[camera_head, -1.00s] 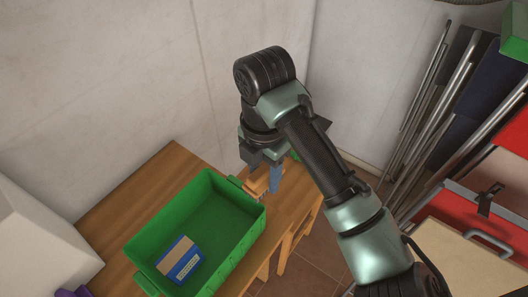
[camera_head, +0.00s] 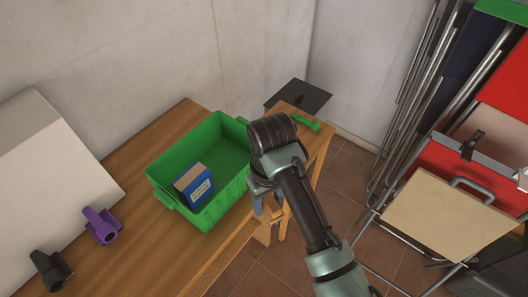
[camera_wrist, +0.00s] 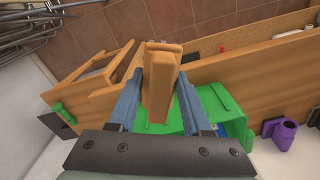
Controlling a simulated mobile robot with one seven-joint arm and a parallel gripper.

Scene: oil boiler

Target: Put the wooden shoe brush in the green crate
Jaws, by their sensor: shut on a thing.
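The wooden shoe brush (camera_wrist: 160,80) is light orange-brown and held upright between the blue fingers of my gripper (camera_wrist: 160,100) in the wrist view. In the head view my gripper (camera_head: 258,206) is beside the right side of the green crate (camera_head: 216,208), near the table's front edge. My arm partly hides it there, and the brush is hard to tell from the table wood. The crate stands on the wooden table with a blue and tan box (camera_head: 195,187) inside; the rest of its floor looks bare. In the wrist view the crate (camera_wrist: 232,122) shows behind the right finger.
A green flashlight (camera_head: 305,122) and a dark flat panel (camera_head: 298,97) are at the table's far end. A purple holder (camera_head: 101,225), a dark object (camera_head: 50,271) and a white box (camera_head: 55,145) are at left. Folding chairs (camera_head: 450,195) lean at right.

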